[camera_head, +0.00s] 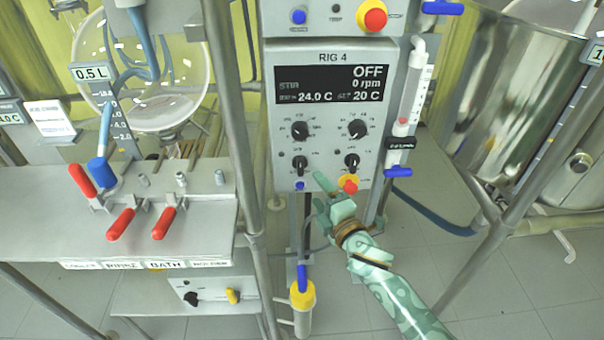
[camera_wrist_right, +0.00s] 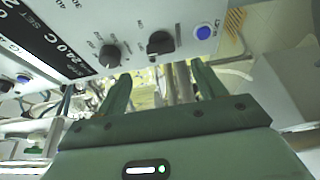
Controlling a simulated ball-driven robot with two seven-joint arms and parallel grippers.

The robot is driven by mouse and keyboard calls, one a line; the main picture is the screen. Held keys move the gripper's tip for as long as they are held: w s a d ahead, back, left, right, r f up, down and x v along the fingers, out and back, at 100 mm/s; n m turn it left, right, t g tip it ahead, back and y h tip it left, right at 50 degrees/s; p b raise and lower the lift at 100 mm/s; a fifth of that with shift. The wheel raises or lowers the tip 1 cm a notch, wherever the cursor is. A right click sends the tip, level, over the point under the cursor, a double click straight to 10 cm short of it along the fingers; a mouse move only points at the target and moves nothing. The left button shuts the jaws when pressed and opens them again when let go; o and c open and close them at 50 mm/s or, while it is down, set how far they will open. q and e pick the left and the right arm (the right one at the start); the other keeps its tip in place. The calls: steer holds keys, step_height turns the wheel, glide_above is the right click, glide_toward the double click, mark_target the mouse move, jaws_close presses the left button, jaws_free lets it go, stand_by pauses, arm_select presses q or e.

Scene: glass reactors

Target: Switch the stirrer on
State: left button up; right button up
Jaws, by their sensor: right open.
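The grey RIG 4 control panel (camera_head: 325,120) faces me in the head view. Its dark display (camera_head: 331,84) reads OFF, 0 rpm, 24.0 C and SET 20 C. Four black knobs sit below, among them an upper left knob (camera_head: 300,131) and a lower left knob (camera_head: 299,163). A small blue button (camera_head: 300,185) is at the bottom left edge. My right gripper (camera_head: 331,190) is just below the panel's lower edge. In the right wrist view its fingers (camera_wrist_right: 162,86) are apart and empty, with two knobs (camera_wrist_right: 110,55) and a blue button (camera_wrist_right: 203,32) beyond. My left gripper is out of view.
Metal posts (camera_head: 235,120) stand left. A steel vessel (camera_head: 510,90) is right. Red-handled valves (camera_head: 118,225) line the left shelf.

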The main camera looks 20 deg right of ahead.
mark_target(302, 170)
steer(key=w+b, duration=0.1)
steer(key=w, duration=0.1)
steer(key=w+b, duration=0.1)
steer(key=w, duration=0.2)
steer(key=w+a, duration=0.1)
steer(key=w, duration=0.2)
steer(key=shift+w+f+b, duration=0.25)
steer(key=shift+b, duration=0.15)
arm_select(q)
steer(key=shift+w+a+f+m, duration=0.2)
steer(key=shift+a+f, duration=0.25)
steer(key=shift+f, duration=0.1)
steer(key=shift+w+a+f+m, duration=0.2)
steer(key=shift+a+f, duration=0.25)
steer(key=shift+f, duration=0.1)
arm_select(e)
steer(key=shift+w+r, duration=0.15)
steer(key=shift+w, duration=0.2)
steer(key=c, duration=1)
